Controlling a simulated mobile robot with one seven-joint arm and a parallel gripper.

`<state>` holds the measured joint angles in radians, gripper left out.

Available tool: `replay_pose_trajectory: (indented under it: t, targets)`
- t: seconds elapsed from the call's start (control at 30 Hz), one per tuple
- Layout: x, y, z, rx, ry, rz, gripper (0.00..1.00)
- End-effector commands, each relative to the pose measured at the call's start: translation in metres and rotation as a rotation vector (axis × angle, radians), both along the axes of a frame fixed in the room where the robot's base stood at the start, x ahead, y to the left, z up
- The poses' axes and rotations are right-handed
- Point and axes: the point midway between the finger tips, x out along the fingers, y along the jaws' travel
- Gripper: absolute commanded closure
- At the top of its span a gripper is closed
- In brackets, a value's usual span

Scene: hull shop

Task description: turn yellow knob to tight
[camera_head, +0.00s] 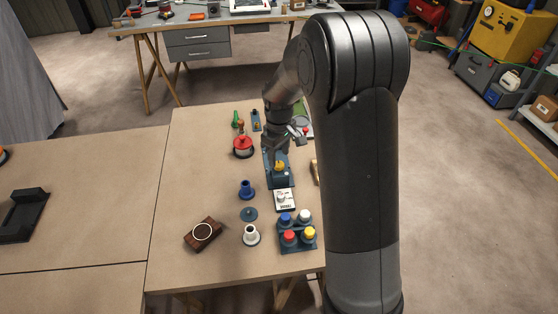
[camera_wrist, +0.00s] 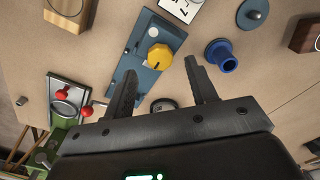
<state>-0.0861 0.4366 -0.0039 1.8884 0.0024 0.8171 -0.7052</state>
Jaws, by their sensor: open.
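The yellow knob (camera_head: 279,165) sits on a blue-grey base plate (camera_head: 272,180) on the workbench. In the wrist view the knob (camera_wrist: 160,56) is round with a notched rim and a small dark mark near its lower edge. The base plate (camera_wrist: 132,48) runs diagonally there. My gripper (camera_wrist: 160,57) is open, with one finger to the left of the knob and one to the right in that view. I cannot tell whether the fingertips reach down to the knob's height. In the head view my gripper (camera_head: 277,143) is just behind the knob, pointing down.
A white labelled card (camera_head: 285,200) lies in front of the plate. A blue flanged part (camera_head: 246,188), a dark disc (camera_head: 249,213), a white flanged part (camera_head: 251,237) and a red-topped pot (camera_head: 243,145) stand to the left. A rack (camera_head: 298,246) holds coloured caps.

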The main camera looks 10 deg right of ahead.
Motion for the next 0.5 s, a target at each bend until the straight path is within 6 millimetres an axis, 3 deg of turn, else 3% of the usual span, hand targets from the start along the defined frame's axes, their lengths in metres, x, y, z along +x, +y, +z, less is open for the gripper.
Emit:
replay_pose_trajectory:
  t: [0.2, 0.5]
  targets:
    - [-0.001, 0.0, -0.028, 0.0, 0.003, -0.001, 0.48]
    - [0.0, 0.0, -0.033, 0.0, -0.001, -0.001, 0.48]
